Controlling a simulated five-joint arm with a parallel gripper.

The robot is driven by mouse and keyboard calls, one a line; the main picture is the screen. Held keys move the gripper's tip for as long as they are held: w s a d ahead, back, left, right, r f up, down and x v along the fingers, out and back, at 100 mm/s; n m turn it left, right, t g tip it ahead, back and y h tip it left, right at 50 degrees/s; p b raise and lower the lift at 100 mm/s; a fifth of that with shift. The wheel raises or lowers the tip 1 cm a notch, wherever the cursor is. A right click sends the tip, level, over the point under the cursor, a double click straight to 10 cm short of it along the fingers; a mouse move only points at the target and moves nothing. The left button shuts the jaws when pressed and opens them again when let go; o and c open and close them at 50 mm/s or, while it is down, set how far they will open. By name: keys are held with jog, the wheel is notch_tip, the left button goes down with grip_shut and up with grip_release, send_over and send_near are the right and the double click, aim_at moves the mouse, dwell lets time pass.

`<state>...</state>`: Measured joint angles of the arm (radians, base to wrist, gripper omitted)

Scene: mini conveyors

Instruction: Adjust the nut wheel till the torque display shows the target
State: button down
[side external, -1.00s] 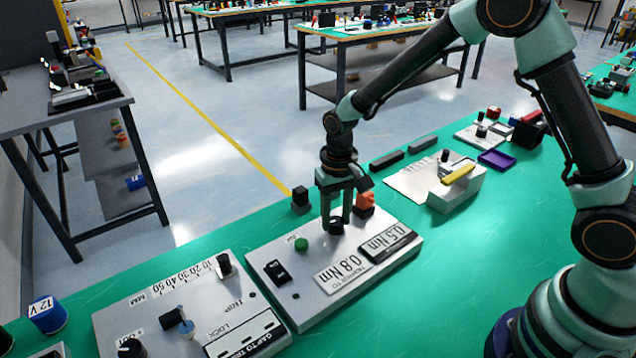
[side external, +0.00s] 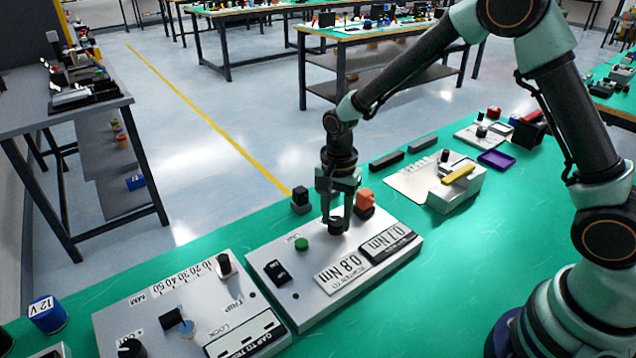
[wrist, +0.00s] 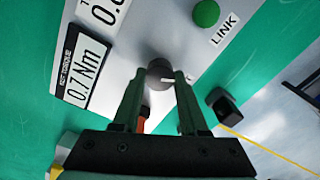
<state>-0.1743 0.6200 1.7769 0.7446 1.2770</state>
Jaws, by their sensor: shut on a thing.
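The nut wheel (side external: 336,226) is a small dark knob on the grey panel (side external: 290,312). In the wrist view the nut wheel (wrist: 160,74) sits between the fingertips, with a light mark on its side. My gripper (side external: 338,215) points down and is shut on the nut wheel; its fingers also show in the wrist view (wrist: 158,85). The torque display (side external: 388,243) reads 0.7 Nm, and it also shows in the wrist view (wrist: 82,72). The target plate (side external: 344,271) beside it reads 0.8 Nm.
A green button (side external: 301,244) labelled LINK and a black rocker switch (side external: 277,271) are on the same panel. An orange part (side external: 366,196) stands close behind the nut wheel. Another panel with a MM scale (side external: 185,279) lies at the left. Green bench in front is clear.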

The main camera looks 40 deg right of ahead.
aim_at(336, 220)
jog(key=shift+m, duration=0.6)
jog(key=shift+c, duration=2.2)
grip_release()
jog(key=shift+r, duration=0.1)
notch_tip(336, 220, up, 12)
